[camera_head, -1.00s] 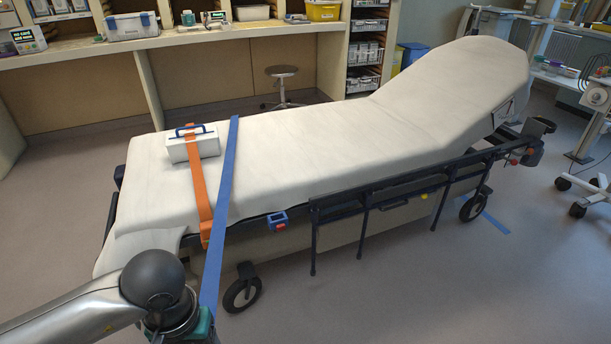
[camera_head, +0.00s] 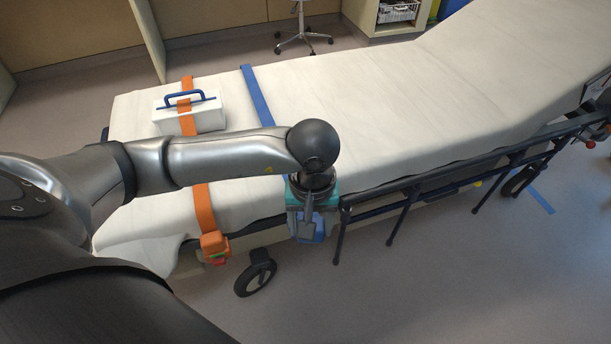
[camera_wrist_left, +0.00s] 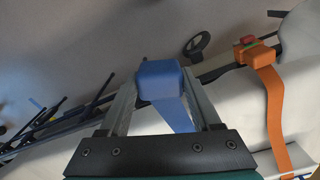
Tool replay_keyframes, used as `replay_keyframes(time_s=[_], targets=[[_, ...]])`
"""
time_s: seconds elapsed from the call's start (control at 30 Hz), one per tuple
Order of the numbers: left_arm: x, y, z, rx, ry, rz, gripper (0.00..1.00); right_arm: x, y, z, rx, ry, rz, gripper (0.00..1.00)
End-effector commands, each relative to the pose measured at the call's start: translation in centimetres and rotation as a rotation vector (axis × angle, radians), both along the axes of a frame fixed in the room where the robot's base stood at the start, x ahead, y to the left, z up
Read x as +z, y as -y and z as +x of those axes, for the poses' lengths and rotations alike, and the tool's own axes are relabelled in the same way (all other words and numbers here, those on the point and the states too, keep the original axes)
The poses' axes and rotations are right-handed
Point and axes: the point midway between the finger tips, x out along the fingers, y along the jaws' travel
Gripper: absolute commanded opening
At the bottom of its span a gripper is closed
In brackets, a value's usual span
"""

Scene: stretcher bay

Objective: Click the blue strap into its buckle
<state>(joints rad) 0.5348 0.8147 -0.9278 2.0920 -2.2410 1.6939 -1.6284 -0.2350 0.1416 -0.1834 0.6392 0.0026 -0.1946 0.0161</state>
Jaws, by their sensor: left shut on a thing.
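The blue strap (camera_head: 257,95) crosses the white stretcher and passes behind my left arm. My left gripper (camera_head: 309,236) is at the stretcher's near side, just left of the dark side rail. In the left wrist view, it (camera_wrist_left: 159,82) is shut on the blue strap's end piece (camera_wrist_left: 160,78), with the blue band (camera_wrist_left: 178,115) running back between the fingers. I cannot make out the blue buckle apart from the blue end piece at the gripper, so I cannot tell whether they are joined. My right gripper is not in view.
An orange strap (camera_head: 204,207) holds a white case (camera_head: 206,117) and ends at an orange buckle (camera_head: 214,247) left of my gripper. The dark side rail (camera_head: 400,205) runs to the right. A wheel (camera_head: 256,277) is below. Floor in front is clear.

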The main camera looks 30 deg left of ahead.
Motion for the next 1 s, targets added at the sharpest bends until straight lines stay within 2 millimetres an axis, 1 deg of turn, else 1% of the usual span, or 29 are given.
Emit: replay_keyframes(time_s=[0.03,0.1,0.5,1.0], targets=[[-0.1,-0.2,0.4,0.112,0.0,-0.001,0.24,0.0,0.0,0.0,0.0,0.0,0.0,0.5],[-0.2,-0.4,0.9,0.271,0.004,-0.002,0.24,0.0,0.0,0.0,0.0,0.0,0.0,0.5],[-0.7,-2.3,3.5,1.187,0.016,-0.011,0.24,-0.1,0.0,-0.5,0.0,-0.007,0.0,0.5],[-1.4,-4.9,6.1,2.332,0.014,-0.023,0.24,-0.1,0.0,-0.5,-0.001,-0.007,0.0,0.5]])
